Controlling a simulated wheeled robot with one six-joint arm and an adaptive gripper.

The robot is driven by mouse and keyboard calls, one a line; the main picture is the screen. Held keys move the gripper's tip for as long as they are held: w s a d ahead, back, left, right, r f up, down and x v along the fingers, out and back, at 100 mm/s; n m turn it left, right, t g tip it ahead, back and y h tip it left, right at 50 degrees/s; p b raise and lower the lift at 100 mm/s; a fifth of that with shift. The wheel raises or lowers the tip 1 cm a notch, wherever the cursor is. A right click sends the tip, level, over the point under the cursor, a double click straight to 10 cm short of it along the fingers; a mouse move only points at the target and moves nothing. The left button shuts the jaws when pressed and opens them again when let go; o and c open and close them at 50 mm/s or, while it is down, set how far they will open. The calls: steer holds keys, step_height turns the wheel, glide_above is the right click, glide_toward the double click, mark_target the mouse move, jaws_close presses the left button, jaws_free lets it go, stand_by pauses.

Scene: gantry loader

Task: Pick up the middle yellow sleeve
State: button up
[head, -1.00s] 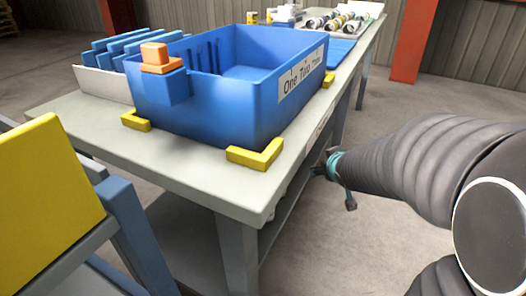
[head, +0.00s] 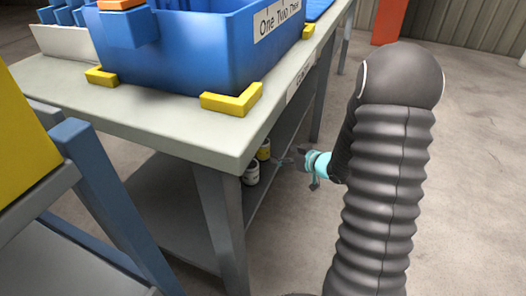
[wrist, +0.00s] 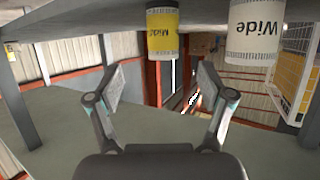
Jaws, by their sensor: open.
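In the wrist view the yellow sleeve (wrist: 162,34) is at the top centre, with a black, upside-down label that seems to start "Midd". A white sleeve (head: 252,173) stands beside it; in the wrist view this white sleeve (wrist: 257,32) reads "Wide", upside down. My gripper (head: 289,158) is beside the bench, pointing toward the sleeves. In the wrist view my gripper (wrist: 158,80) is open and empty, with the yellow sleeve beyond its fingers, apart from them.
The bench top (head: 170,110) overhangs the shelf. A blue bin (head: 190,55) sits on it between yellow corner brackets (head: 232,100). A bench leg (head: 222,225) stands at the near corner. A blue-framed stand (head: 105,190) is at left. Open floor lies right of the bench.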

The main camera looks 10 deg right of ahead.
mark_target(268, 151)
steer(key=x, duration=0.6)
steer(key=shift+w+a+f+b, duration=0.1)
steer(key=shift+w+f+b, duration=0.15)
steer(key=shift+b, duration=0.15)
steer(key=shift+w+a+f, duration=0.3)
steer(key=b+x, duration=0.1)
steer(key=x, duration=0.3)
steer(key=shift+a+f, duration=0.15)
jaws_close()
